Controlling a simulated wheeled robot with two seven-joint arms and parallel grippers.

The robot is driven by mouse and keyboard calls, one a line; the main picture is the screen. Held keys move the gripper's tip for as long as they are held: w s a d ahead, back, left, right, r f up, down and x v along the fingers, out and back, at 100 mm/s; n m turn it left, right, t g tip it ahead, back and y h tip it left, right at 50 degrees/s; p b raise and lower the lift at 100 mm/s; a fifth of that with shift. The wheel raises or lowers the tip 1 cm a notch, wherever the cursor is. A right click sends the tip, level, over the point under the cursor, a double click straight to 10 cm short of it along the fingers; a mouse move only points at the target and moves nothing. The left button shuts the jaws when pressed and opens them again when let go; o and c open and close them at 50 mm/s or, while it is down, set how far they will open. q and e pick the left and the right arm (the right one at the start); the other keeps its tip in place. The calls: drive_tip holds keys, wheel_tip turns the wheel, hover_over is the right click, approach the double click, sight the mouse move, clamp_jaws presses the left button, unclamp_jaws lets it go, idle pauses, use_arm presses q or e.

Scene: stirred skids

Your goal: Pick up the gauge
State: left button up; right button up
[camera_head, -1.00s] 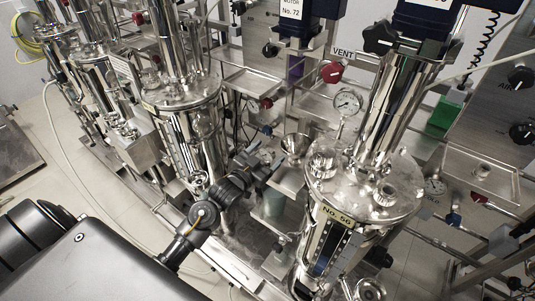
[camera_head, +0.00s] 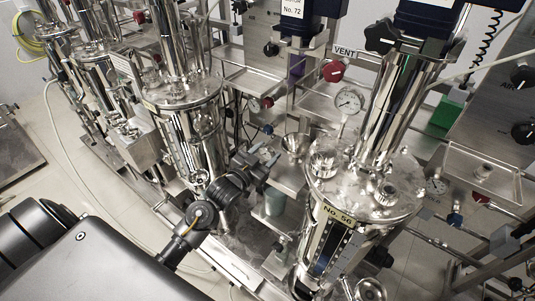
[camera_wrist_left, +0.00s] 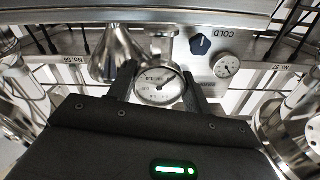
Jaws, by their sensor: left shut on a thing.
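In the left wrist view a round gauge (camera_wrist_left: 157,86) with a white dial and dark pointer sits between the two dark fingers of my left gripper (camera_wrist_left: 161,90). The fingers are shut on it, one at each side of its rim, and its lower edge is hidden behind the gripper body. In the head view my left gripper (camera_head: 264,161) is between the two large steel vessels; the gauge in it cannot be made out there. My right gripper is not in view.
A steel vessel marked No. 56 (camera_head: 340,190) stands close right of my left gripper, with a separate dial gauge (camera_head: 349,100) above it. Another vessel (camera_head: 187,93) stands at left. A steel funnel (camera_wrist_left: 115,52) and a small COLD gauge (camera_wrist_left: 226,66) are near the held gauge.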

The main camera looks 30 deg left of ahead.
use_arm(q)
drive_tip(key=r, duration=0.6)
drive_tip(key=shift+s+r, duration=0.2)
drive_tip(key=s+a+b, duration=0.1)
drive_tip(key=s+a, duration=0.1)
drive_tip(key=s, duration=1.6)
drive_tip(key=shift+s+a, duration=0.35)
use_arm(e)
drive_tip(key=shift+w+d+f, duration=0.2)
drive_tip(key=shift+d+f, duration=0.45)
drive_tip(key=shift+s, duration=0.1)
